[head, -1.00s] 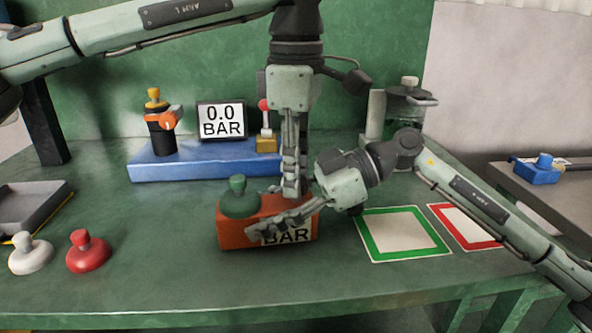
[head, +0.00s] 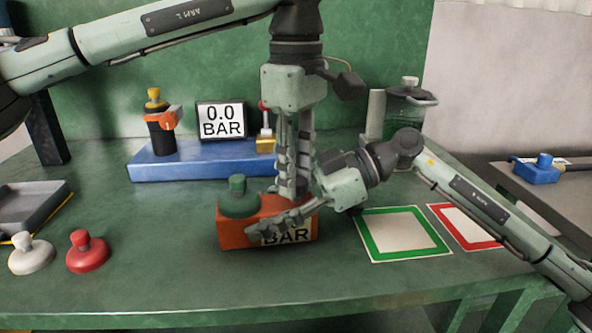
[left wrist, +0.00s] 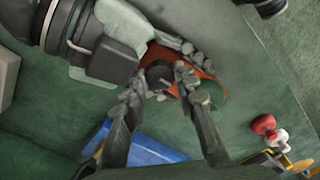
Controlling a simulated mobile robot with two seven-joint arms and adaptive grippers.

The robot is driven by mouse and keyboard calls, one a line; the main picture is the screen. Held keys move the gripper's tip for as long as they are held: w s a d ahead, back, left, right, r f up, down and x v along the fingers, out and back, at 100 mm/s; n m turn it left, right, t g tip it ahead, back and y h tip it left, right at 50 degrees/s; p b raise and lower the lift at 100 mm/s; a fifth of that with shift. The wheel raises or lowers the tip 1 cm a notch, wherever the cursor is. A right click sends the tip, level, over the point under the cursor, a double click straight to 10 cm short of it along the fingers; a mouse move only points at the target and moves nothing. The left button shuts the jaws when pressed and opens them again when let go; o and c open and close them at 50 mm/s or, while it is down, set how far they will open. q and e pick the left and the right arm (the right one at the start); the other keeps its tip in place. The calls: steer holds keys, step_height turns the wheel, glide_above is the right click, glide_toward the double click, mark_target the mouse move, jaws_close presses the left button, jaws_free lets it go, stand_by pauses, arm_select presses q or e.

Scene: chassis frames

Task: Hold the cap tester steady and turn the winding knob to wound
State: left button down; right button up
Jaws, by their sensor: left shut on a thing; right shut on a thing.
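The cap tester (head: 232,238) is an orange box on the green bench, with a green cap (head: 238,195) on its left top and a partly covered "BAR" display on its front. My right gripper (head: 268,228) is shut on the tester's body, its fingers lying along the front. My left gripper (head: 289,190) points straight down at the tester's right top, shut on the winding knob. The dark round knob (left wrist: 158,76) shows between the left fingertips in the left wrist view; in the head view the fingers hide it. No wound mark is readable.
A blue base (head: 195,172) behind carries a "0.0 BAR" display (head: 221,120). White (head: 31,254) and red (head: 88,252) caps and a grey tray (head: 30,208) are at left. Green-framed (head: 405,235) and red-framed (head: 465,228) pads are at right. The bench front is clear.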

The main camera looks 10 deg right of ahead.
mark_target(296, 180)
arm_select(q)
steer(key=c, duration=1.2)
jaws_free()
steer(key=shift+r, duration=3.95)
